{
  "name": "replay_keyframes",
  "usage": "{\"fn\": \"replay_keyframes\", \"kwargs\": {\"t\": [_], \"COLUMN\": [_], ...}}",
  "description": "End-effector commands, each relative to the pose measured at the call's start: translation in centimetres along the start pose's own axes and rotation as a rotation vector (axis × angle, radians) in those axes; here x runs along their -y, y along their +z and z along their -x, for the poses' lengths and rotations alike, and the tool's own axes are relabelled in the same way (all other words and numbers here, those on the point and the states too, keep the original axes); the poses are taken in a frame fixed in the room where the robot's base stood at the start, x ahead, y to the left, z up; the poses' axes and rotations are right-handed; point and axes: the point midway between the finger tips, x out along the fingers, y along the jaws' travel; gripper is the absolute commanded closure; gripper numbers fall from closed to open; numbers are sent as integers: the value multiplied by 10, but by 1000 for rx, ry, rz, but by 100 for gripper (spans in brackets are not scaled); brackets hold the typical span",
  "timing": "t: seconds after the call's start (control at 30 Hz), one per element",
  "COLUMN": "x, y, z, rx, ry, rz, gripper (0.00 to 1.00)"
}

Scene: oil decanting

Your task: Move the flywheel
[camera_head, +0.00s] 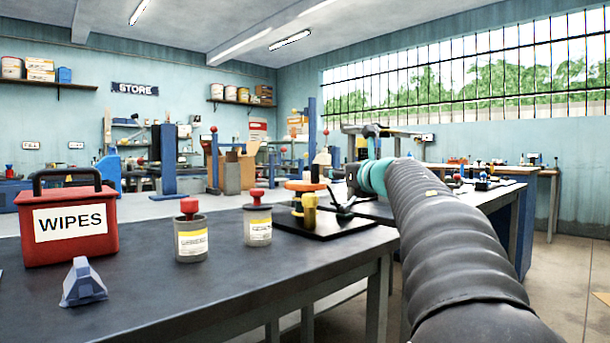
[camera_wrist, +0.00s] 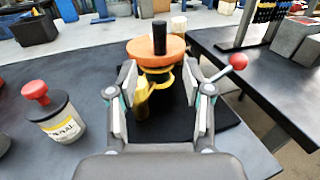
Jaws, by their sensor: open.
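The flywheel seems to be the orange disc (camera_wrist: 152,46) with an upright black handle (camera_wrist: 158,33) in the wrist view. It sits on top of a yellow body (camera_wrist: 143,98) over a black base plate (camera_wrist: 222,121). In the wrist view my gripper (camera_wrist: 161,80) is open. Its fingers appear on either side of the yellow body, below the disc in the picture. I cannot tell whether they touch anything. Nothing is held.
A lever with a red ball (camera_wrist: 238,61) shows close by my right finger. A red-topped can (camera_wrist: 56,115) stands to the left. In the head view, two cans (camera_head: 191,240) (camera_head: 257,226), a red wipes box (camera_head: 66,222) and a blue-grey block (camera_head: 82,284) stand on the dark bench (camera_head: 250,280).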

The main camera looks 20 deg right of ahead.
Motion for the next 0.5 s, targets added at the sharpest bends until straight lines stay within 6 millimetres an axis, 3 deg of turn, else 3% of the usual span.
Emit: {"fn": "replay_keyframes", "kwargs": {"t": [0.5], "x": [-1], "y": [2], "z": [-86], "rx": [0], "ry": [2], "rz": [-3], "gripper": [50]}}
